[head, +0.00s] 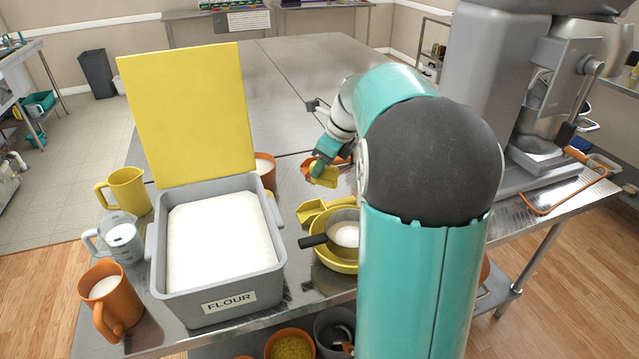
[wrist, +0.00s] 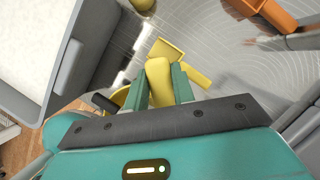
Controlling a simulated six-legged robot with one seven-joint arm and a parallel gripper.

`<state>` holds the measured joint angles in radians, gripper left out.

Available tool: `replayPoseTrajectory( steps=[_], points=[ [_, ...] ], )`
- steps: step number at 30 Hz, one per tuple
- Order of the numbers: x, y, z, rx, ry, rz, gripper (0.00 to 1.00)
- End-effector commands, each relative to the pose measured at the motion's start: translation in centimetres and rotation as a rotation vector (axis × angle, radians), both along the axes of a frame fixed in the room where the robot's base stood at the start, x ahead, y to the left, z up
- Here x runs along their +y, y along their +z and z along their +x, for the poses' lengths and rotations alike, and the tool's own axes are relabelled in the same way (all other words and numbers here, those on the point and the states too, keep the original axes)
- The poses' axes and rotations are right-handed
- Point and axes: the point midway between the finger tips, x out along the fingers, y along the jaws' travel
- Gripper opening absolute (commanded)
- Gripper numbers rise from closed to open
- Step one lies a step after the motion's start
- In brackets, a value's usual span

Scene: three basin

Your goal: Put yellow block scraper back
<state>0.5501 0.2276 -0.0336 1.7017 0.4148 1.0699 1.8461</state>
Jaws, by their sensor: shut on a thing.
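The yellow block scraper (head: 323,175) is between the fingers of my gripper (head: 321,163), held above the steel table right of the flour bin. In the wrist view the yellow piece (wrist: 158,85) lies between the two teal fingers of my gripper (wrist: 161,88), which are shut on it. My fingers hide part of it. Another yellow piece, scoop-like (head: 311,211), rests beside the yellow bowl (head: 335,264), below my gripper in the head view. A black-handled pan (head: 312,241) with white powder sits in that bowl.
A grey flour bin (head: 215,305) with a raised yellow lid (head: 190,105) stands at left. A yellow jug (head: 126,190), a clear jug (head: 121,238) and an orange jug (head: 112,302) line its left. A mixer (head: 480,100) stands at right. The far table (head: 300,65) is clear.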

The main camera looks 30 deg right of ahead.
Motion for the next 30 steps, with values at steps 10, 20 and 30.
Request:
replayPoseTrajectory(
  steps=[10, 20, 30],
  points=[
    [-3.1, -3.4, 6.3, 0.002, -0.002, 0.001, 0.0],
    [-5.2, -8.3, 10.2, 0.002, -0.006, 0.001, 0.0],
    [-5.6, -11.8, 11.1, 0.002, -0.006, 0.001, 0.0]
  ],
)
